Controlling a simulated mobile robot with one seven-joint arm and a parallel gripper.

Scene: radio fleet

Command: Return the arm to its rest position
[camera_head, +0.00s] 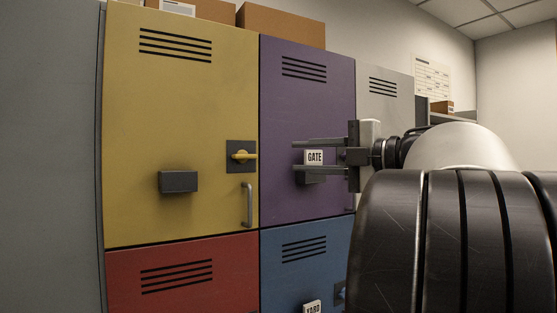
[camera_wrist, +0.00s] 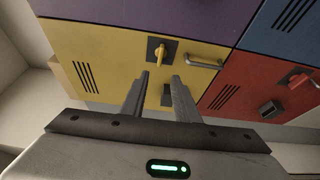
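My gripper (camera_head: 298,156) reaches in from the right in the head view, its two fingers pointing left in front of the purple door (camera_head: 300,205). The fingers are apart, with nothing held between them. A white GATE label (camera_head: 314,157) shows between the fingers. In the wrist view the gripper (camera_wrist: 161,76) is also open and faces the yellow door (camera_wrist: 110,50), apart from it. The yellow door's latch (camera_wrist: 161,54) lies just beyond the fingertips in that view, and a dark block (camera_wrist: 167,96) shows between the fingers. My arm hides much of the right side in the head view.
The yellow door also has a bar handle (camera_head: 247,204). Below are a red door (camera_head: 180,285) and a blue door (camera_head: 300,265) with a YARD label (camera_head: 312,307). A grey locker door (camera_head: 385,100) stands behind my gripper. Cardboard boxes (camera_head: 282,27) sit on top.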

